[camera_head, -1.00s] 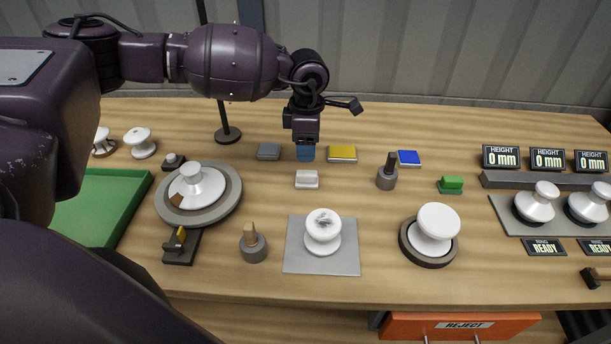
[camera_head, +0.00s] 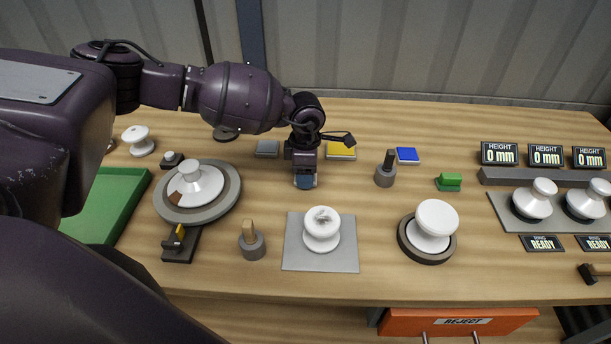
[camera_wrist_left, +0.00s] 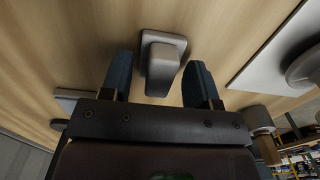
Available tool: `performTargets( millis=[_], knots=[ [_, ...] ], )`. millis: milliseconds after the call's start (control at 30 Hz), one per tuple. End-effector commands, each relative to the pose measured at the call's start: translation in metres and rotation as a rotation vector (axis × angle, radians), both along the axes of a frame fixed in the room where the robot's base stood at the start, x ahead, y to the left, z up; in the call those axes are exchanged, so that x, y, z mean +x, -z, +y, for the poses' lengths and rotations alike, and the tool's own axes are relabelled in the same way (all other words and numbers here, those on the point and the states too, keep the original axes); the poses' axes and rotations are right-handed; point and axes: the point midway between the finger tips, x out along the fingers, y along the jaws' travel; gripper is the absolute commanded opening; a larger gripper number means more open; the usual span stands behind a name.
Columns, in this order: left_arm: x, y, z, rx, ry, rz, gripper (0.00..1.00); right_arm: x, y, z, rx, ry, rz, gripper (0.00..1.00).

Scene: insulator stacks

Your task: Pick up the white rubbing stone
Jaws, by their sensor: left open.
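The white rubbing stone (camera_wrist_left: 160,68), a pale block with a handle on a wider base, lies on the table in the left wrist view. My left gripper (camera_head: 305,182) is open above it. In the left wrist view its two dark blue fingers stand on either side of the stone's handle, with a gap on each side. In the head view the gripper hides almost all of the stone. My right gripper is not in view.
A white insulator on a grey mat (camera_head: 345,258) stands just in front of the gripper. A turntable (camera_head: 228,198) with an insulator is at left. Grey (camera_head: 267,148) and yellow (camera_head: 341,150) blocks lie behind. A brush-like tool in a holder (camera_head: 385,175) stands to the right.

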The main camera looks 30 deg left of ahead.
Motion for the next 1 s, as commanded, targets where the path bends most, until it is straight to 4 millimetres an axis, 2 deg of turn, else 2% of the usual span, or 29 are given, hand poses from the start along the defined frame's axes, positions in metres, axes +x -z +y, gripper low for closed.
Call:
performTargets(
  millis=[67,433,767,1000],
  knots=[
    [0.000,0.000,0.000,0.000,0.000,0.000,0.55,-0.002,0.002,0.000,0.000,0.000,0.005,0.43],
    [0.000,-0.001,0.000,0.000,0.000,0.000,0.00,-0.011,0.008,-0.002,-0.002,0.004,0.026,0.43],
    [0.001,-0.008,0.000,0.000,-0.001,-0.002,0.00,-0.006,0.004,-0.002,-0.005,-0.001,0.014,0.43],
    [0.001,-0.047,0.000,-0.001,0.000,-0.005,0.00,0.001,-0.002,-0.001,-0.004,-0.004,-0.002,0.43]
  ],
)
